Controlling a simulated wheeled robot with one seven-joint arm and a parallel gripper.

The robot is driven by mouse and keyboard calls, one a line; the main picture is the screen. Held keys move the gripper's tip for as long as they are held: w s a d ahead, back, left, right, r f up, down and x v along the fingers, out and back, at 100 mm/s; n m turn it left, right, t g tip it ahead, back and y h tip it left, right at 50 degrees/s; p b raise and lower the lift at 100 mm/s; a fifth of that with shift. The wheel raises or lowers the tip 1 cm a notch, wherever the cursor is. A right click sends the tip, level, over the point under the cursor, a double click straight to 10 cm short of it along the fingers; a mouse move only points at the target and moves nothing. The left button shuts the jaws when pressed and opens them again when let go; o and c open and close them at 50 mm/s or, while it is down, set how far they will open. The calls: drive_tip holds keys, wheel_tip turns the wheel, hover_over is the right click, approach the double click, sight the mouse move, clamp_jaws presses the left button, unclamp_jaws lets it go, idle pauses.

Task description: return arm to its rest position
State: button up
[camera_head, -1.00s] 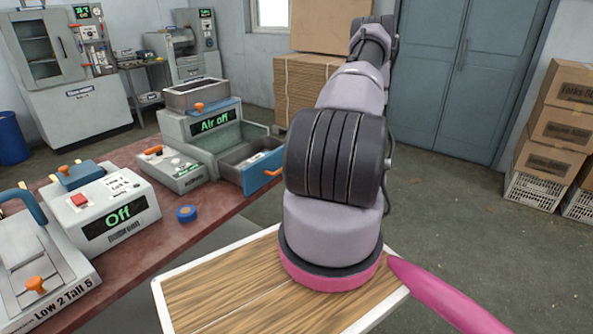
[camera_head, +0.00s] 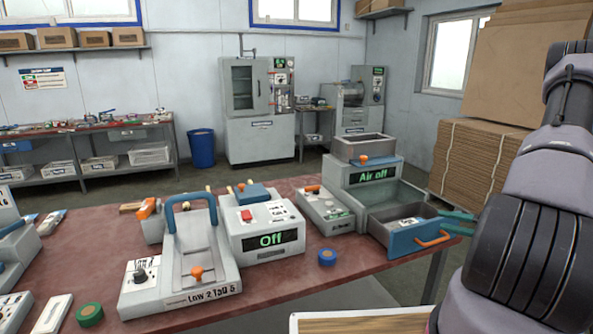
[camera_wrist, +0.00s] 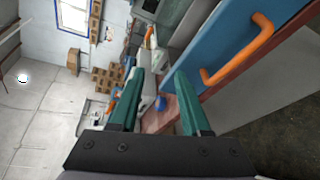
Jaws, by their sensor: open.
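My gripper (camera_wrist: 162,103) is open and empty in the wrist view, its two green fingers apart. In the head view the green fingertips (camera_head: 458,221) show just right of the open drawer with the orange handle (camera_head: 433,241). My arm fills the right side of that view. In the wrist view the drawer's blue front (camera_wrist: 225,55) and orange handle (camera_wrist: 245,50) are close to the right finger; I cannot tell whether they touch. The drawer belongs to the machine reading "Air off" (camera_head: 374,176).
The red table (camera_head: 290,290) carries a machine reading "Off" (camera_head: 265,240), a press with a blue handle (camera_head: 190,265) and blue tape (camera_head: 327,257). Stacked cardboard (camera_head: 475,165) stands behind my arm. A wooden board (camera_head: 360,322) is at the bottom edge.

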drive_tip(key=s+a+r+n+g, duration=0.3)
drive_tip(key=a+r+n+g, duration=0.2)
drive_tip(key=a+r+n, duration=0.5)
drive_tip(key=s+a+r+n+g, duration=0.2)
drive_tip(key=a+r+n+g, duration=0.3)
drive_tip(key=a+r+n, duration=0.45)
drive_tip(key=s+a+r+n+t+h, duration=0.1)
drive_tip(key=s+r+n+t+h, duration=0.1)
drive_tip(key=s+r+n, duration=0.4)
drive_tip(key=s+a+r+n+t+h, duration=0.1)
drive_tip(key=s+r+n+t+h, duration=0.1)
drive_tip(key=s+r+n+h, duration=0.3)
wheel_tip(320, 180, up, 5)
drive_tip(key=s+n, duration=0.1)
drive_tip(key=n, duration=0.7)
drive_tip(key=shift+a+t, duration=0.3)
drive_tip(key=shift+t, duration=0.1)
